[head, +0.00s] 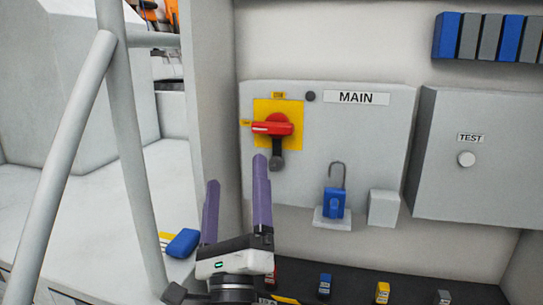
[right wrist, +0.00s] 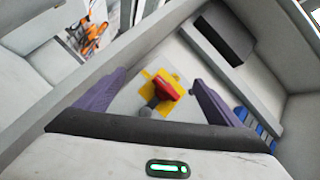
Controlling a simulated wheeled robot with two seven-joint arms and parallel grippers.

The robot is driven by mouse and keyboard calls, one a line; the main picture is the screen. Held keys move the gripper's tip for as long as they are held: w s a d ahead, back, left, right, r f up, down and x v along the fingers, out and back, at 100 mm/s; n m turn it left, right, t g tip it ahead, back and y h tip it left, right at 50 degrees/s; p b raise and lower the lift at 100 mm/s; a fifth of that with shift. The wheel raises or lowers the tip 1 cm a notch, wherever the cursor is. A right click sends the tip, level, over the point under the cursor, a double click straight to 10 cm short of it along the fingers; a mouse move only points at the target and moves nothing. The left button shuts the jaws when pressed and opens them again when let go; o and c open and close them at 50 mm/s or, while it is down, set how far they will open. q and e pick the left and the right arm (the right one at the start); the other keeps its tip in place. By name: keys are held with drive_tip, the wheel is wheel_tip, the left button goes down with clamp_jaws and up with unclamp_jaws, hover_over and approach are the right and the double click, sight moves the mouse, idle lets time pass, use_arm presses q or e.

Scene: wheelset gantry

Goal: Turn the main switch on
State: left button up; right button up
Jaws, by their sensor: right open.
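The main switch (head: 273,126) is a red rotary handle on a yellow plate (head: 292,108), on a grey box labelled MAIN. Its handle lies roughly horizontal, with a dark grey lever or knob (head: 278,158) below it. My right gripper (head: 237,172) is open, its two purple fingers pointing up toward the switch from below and left. In the right wrist view the red handle (right wrist: 166,86) shows between the two fingers, ahead of them and apart from them. Nothing is between the fingertips. My left gripper does not show.
A TEST box (head: 468,150) sits further right. Small coloured padlocks (head: 382,292) stand on the dark shelf below. A grey post (head: 125,150) rises at left.

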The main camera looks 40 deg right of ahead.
sight(271, 133)
drive_tip(key=w+d+r+m+g+h, duration=0.1)
drive_tip(key=w+d+r+m+g, duration=0.1)
drive_tip(key=d+m, duration=0.2)
drive_tip(key=w+d+r+m+g+h+p, duration=0.1)
drive_tip(key=w+d+m+g, duration=0.1)
drive_tip(key=d+m+g, duration=0.1)
drive_tip(key=w+d+r+m+g+h, duration=0.1)
drive_tip(key=w+d+r+m+g, duration=0.1)
drive_tip(key=d+m, duration=0.2)
drive_tip(key=shift+w+d+r+m+h, duration=0.2)
drive_tip(key=shift+d+r+m+h, duration=0.15)
drive_tip(key=shift+m, duration=0.35)
